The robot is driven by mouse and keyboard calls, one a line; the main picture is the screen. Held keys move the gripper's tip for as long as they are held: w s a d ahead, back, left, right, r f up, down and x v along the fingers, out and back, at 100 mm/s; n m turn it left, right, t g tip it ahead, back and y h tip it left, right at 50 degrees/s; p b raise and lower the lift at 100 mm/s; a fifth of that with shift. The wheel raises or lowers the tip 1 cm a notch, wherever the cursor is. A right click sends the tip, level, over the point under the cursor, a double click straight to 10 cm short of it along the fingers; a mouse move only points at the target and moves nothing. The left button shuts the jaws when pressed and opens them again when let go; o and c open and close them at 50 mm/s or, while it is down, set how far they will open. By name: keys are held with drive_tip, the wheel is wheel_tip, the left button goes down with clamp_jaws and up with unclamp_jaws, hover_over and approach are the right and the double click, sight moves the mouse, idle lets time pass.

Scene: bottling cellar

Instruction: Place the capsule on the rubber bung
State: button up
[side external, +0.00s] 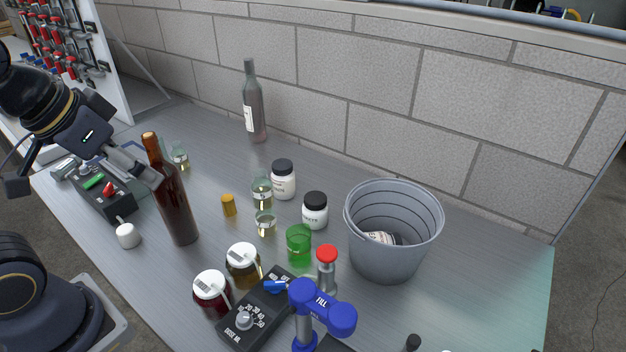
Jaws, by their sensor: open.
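A small gold-orange cylinder (229,205), which looks like the capsule, stands upright on the grey bench near the middle. A small white rounded piece (128,235), possibly the rubber bung, sits on the bench at the left, in front of the switch box. My gripper (150,174) is open at the left, above the bench, pointing down to the right. Its fingertips are beside or behind the upper part of a brown bottle (177,205), which partly hides them. I cannot tell whether they touch the bottle. The gold cylinder is to the right of the bottle, apart from my gripper.
Glasses (265,223) and white jars (315,212) stand right of the cylinder. A green glass (299,244), lidded jars (243,264), a dosing box (255,312), a blue tap (322,307) and a bucket (392,258) crowd the front and right. A switch box (110,205) is at left.

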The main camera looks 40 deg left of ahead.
wheel_tip(320, 180, up, 3)
drive_tip(key=w, duration=0.2)
drive_tip(key=n+g, duration=0.4)
drive_tip(key=g, duration=0.2)
hover_over(227, 198)
wheel_tip(227, 198, down, 18)
drive_tip(key=f, duration=1)
drive_tip(key=shift+s+a+f, duration=0.1)
drive_tip(key=shift+a, duration=0.25)
drive_tip(key=shift+d+f, duration=0.2)
drive_tip(key=shift+f, duration=1.35)
drive_tip(key=shift+d+f, duration=0.15)
drive_tip(key=shift+f, duration=1.35)
drive_tip(key=shift+c, duration=0.4)
